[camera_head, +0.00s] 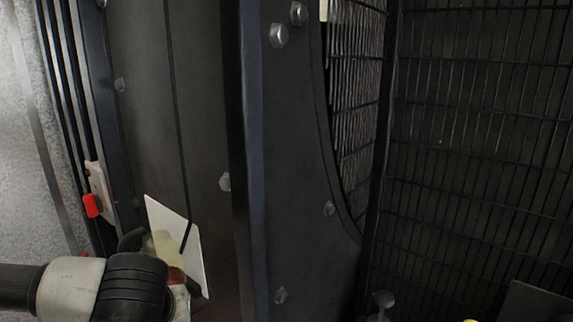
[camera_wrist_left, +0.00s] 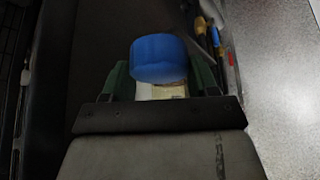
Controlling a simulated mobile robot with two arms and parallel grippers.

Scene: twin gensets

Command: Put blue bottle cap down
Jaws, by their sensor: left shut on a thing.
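The blue bottle cap (camera_wrist_left: 159,58) is a short, round, plain blue piece in the left wrist view. My left gripper (camera_wrist_left: 160,80) is shut on it, with a green finger on either side. A pale piece shows just below the cap, between the fingers; I cannot tell what it is. In the head view my left arm comes in at the lower left, and the cap cannot be seen there. My right gripper is in neither view.
A dark upright panel with bolts (camera_head: 300,170) stands close in front. A white plate (camera_head: 182,240) and a pale, partly hidden object (camera_head: 163,246) are beside my left arm. A red part (camera_head: 92,205) is at left. Dark wire mesh (camera_head: 480,130) fills the right.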

